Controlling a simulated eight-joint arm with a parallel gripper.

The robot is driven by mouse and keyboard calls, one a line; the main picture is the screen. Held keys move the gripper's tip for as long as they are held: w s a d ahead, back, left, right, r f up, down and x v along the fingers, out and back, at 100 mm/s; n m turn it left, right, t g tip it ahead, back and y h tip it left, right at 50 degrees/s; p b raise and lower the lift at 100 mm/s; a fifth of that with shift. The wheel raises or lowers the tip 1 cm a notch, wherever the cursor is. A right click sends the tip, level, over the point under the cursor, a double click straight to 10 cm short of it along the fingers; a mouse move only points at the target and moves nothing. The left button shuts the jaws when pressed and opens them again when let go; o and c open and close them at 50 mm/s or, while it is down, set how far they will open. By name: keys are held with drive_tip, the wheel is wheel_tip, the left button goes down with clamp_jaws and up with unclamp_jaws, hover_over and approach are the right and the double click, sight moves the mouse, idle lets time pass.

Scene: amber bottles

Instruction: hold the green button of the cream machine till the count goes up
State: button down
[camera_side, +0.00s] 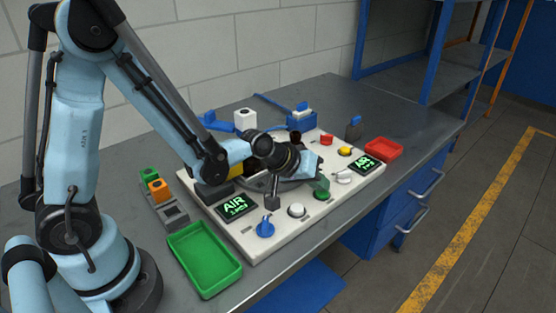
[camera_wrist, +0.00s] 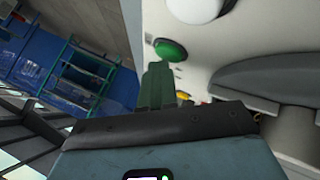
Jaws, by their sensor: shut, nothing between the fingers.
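The cream machine (camera_side: 342,200) is a flat panel lying on the grey bench. Its green button (camera_side: 321,196) is a round cap near the panel's front edge. It also shows in the wrist view (camera_wrist: 171,49), just beyond my fingertips. My gripper (camera_side: 322,184) is shut and empty, with its dark green fingers together right by the button. The fingers also show in the wrist view (camera_wrist: 157,68). I cannot tell whether they touch the button. Two dark displays, left (camera_side: 237,206) and right (camera_side: 365,163), show green "AIR" with a smaller line that is too small to read.
Near the button are a white button (camera_side: 297,210), a blue knob (camera_side: 265,228) and a yellow button (camera_side: 345,151). A green tray (camera_side: 204,262) stands at the front left and a red tray (camera_side: 384,150) at the right. The bench's right end is mostly clear.

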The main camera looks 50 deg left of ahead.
sight(318, 193)
drive_tip(key=shift+r, duration=0.9)
drive_tip(key=shift+r, duration=0.1)
drive_tip(key=shift+r, duration=2.4)
drive_tip(key=s+a+r+m+g+y, duration=0.1)
drive_tip(key=s+a+m, duration=0.1)
drive_tip(key=s, duration=0.5)
drive_tip(key=s+a+r+m+y, duration=0.1)
drive_tip(key=s+a+r+m, duration=0.1)
drive_tip(key=s, duration=0.6)
drive_tip(key=shift+a+m+g+y, duration=0.4)
drive_tip(key=shift+a+m, duration=0.3)
drive_tip(key=shift+a, duration=0.55)
